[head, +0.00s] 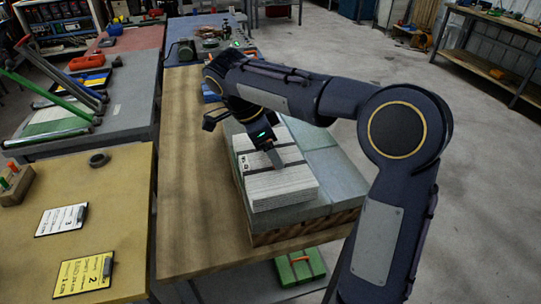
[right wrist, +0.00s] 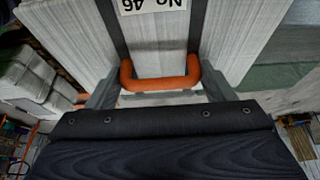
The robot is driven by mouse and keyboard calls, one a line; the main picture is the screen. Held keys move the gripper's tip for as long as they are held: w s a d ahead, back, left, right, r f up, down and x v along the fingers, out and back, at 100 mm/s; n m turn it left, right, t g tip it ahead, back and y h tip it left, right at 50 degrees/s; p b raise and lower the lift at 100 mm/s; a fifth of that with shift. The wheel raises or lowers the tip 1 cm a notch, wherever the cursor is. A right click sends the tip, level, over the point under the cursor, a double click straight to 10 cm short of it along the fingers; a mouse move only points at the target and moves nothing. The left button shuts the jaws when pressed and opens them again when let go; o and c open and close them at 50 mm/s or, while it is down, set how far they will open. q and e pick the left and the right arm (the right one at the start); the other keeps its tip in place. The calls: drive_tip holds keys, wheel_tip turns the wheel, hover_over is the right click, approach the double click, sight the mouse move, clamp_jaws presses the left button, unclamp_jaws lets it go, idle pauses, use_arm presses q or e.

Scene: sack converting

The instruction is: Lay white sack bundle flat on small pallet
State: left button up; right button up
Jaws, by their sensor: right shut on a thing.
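The white sack bundle (head: 283,186), banded with dark straps, lies flat over grey-green bundles (head: 325,165) on a wooden pallet (head: 300,229). I cannot tell whether it rests on them or is held just above. My right gripper (head: 274,157) points down at the bundle's top. In the right wrist view its fingers (right wrist: 160,88) are shut on the bundle's orange handle (right wrist: 158,84). The white bundle (right wrist: 225,35) fills much of that view, with a "No 46" label (right wrist: 152,5). My left gripper is not in view.
The pallet stands on a wooden table (head: 190,215) with bare wood to its left. A yellow-topped table (head: 120,185) with numbered cards is further left. A green item (head: 300,268) with an orange handle lies below the table's front. Open floor (head: 480,150) is at right.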

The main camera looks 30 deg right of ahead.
drive_tip(key=shift+f, duration=1.35)
drive_tip(key=o, duration=1.6)
drive_tip(key=shift+f, duration=0.1)
drive_tip(key=shift+o, duration=0.2)
